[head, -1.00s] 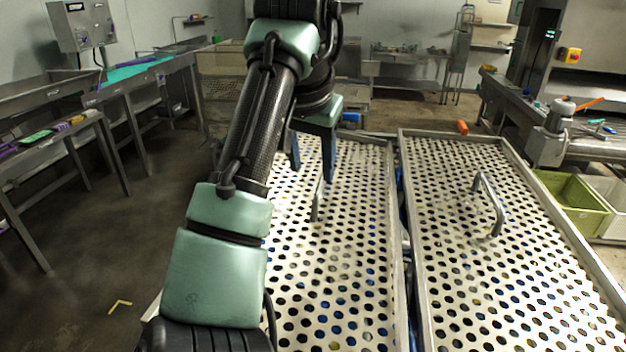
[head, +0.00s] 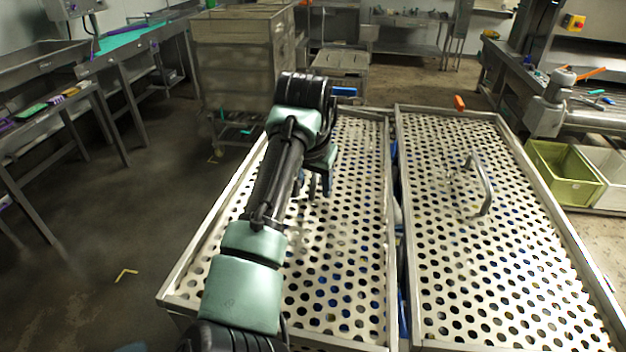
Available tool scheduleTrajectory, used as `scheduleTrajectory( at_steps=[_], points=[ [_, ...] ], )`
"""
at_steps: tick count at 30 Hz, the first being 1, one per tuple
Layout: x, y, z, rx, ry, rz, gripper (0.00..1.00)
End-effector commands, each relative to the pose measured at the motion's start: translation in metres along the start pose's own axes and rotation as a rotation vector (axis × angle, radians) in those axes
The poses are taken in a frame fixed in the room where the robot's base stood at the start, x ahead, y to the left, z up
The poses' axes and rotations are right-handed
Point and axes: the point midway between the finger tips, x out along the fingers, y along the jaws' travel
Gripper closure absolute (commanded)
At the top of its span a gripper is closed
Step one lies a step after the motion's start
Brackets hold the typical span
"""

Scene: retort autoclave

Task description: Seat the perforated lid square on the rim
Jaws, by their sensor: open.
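Two pale perforated lids with raised metal edges lie side by side, the left lid (head: 335,285) and the right lid (head: 460,250). Blue contents show through the holes and in the narrow gap between them. My gripper (head: 320,190) is low over the left lid, right of my forearm. Its jaws are open with dark fingers pointing down. The left lid's handle is mostly hidden by my gripper, so I cannot tell whether the fingers stand around it. The right lid's bent handle (head: 485,190) is free. I cannot tell how exactly the left lid sits on its rim.
A stacked metal cart (head: 240,60) stands behind on the left, near the lids' far end. Steel benches (head: 110,70) line the left side. A green bin (head: 565,175) and a white bin (head: 608,175) are at the right. The floor at left is clear.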

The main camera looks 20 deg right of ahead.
Motion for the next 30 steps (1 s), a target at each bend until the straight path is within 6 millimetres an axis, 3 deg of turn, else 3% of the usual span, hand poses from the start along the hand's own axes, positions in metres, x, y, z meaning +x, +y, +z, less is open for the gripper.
scheduleTrajectory(
  at_steps=[3, 11, 30],
  points=[
    [-0.0001, 0.0001, 0.0, 0.0, 0.0, 0.0, 0.52],
    [-0.0006, 0.0, -0.0002, 0.0, 0.0, 0.0, 0.98],
    [-0.001, 0.0002, -0.0004, 0.0, 0.001, 0.0, 1.0]
  ],
)
